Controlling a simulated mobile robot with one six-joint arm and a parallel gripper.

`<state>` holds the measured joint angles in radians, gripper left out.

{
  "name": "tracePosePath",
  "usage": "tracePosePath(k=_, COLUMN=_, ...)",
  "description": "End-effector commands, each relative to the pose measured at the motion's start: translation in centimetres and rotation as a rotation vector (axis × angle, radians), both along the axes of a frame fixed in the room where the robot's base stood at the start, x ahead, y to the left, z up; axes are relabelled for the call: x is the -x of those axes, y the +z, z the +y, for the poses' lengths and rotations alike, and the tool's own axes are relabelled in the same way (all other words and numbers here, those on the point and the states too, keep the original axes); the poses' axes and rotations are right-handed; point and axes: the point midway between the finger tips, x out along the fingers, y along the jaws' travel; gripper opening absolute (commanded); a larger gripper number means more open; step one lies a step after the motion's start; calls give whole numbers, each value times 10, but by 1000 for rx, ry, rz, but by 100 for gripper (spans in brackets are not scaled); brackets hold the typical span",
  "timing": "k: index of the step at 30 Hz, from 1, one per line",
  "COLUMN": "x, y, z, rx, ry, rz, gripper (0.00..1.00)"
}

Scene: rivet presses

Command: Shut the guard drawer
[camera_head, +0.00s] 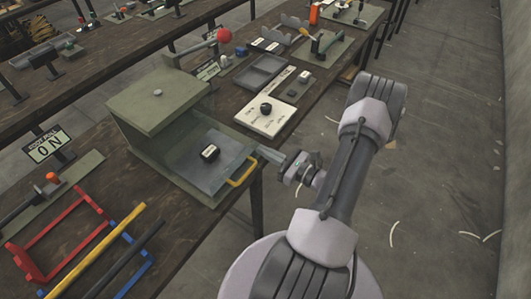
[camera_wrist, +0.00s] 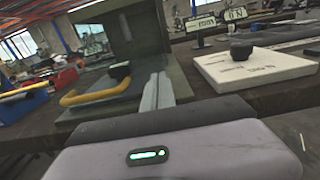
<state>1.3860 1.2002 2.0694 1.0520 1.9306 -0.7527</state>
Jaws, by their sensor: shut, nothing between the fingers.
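The guard drawer (camera_head: 208,174) is a grey tray that sticks out of the front of a green box housing (camera_head: 160,98). A yellow handle (camera_head: 243,173) is on its front edge, and a small black block (camera_head: 210,153) lies on it. In the wrist view the drawer's yellow handle (camera_wrist: 95,93) is at the left, with the green housing (camera_wrist: 140,38) behind. My gripper (camera_head: 262,153) is shut and empty, just right of the handle near the drawer's front corner. Its fingers also show in the wrist view (camera_wrist: 158,90). I cannot tell whether they touch the drawer.
A white panel with a black knob (camera_head: 265,115) lies on the bench behind my gripper. A red frame (camera_head: 60,235) and a yellow bar (camera_head: 95,252) are at the front left. A sign (camera_head: 47,146) stands left of the housing. Open floor (camera_head: 440,170) lies to the right.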

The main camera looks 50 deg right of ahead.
Motion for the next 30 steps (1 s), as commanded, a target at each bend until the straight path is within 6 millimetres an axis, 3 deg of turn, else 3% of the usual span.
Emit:
tracePosePath(k=10, x=-5, y=0, z=1, rx=0, ry=3, rz=0, gripper=0)
tracePosePath(k=21, x=-80, y=0, z=7, rx=2, ry=4, rz=1, gripper=0)
tracePosePath(k=30, x=-89, y=0, z=7, rx=0, ry=1, rz=0, gripper=0)
